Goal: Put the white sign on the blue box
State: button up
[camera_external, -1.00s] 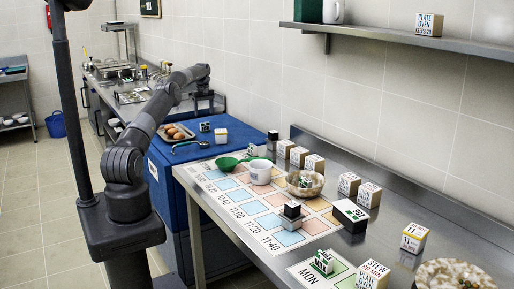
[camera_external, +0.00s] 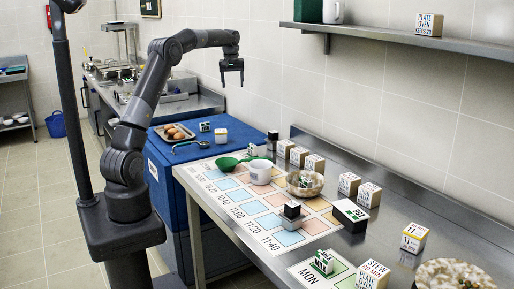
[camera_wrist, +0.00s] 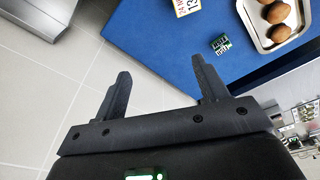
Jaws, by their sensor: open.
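The blue box (camera_external: 172,180) stands at the end of the steel counter; its top also shows in the wrist view (camera_wrist: 150,35). A small white printed block (camera_external: 221,136) stands on its top, and its lettered face is partly cut off in the wrist view (camera_wrist: 187,6). A small dark green and white block (camera_external: 204,127) sits beside it, also in the wrist view (camera_wrist: 221,44). Several other white signs stand on the counter; I cannot tell which is the task's. My gripper (camera_external: 231,80) is open and empty, high above the box; its spread fingers show in the wrist view (camera_wrist: 163,80).
A metal tray (camera_external: 189,138) of brown eggs and a ladle (camera_external: 182,147) lie on the blue box. A wall shelf (camera_external: 400,39) runs at the upper right.

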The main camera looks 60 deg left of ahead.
jog(key=s+d+r+m+t, duration=0.1)
jog(key=s+d+r+m, duration=0.15)
jog(key=s+d, duration=0.4)
jog(key=s+d+r+m, duration=0.2)
jog(key=s+d+r, duration=0.1)
jog(key=d, duration=0.6)
jog(key=s+d+r+m+t, duration=0.1)
jog(key=s+d+r+m, duration=0.15)
jog(key=s+d, duration=0.4)
jog(key=s+d+f+m, duration=0.1)
jog(key=s+d+f, duration=0.2)
jog(key=s, duration=0.3)
jog(key=s+d+f+m+t+h, duration=0.1)
jog(key=s+d+f+m, duration=0.1)
jog(key=s+d, duration=0.3)
jog(key=s+d+f+m+t, duration=0.1)
jog(key=s+d+f, duration=0.3)
jog(key=s, duration=0.5)
jog(key=shift+s+d+f+m, duration=0.2)
jog(key=shift+d+f+m, duration=0.2)
jog(key=shift+d, duration=0.2)
jog(key=shift+o, duration=0.2)
jog(key=shift+r, duration=0.1)
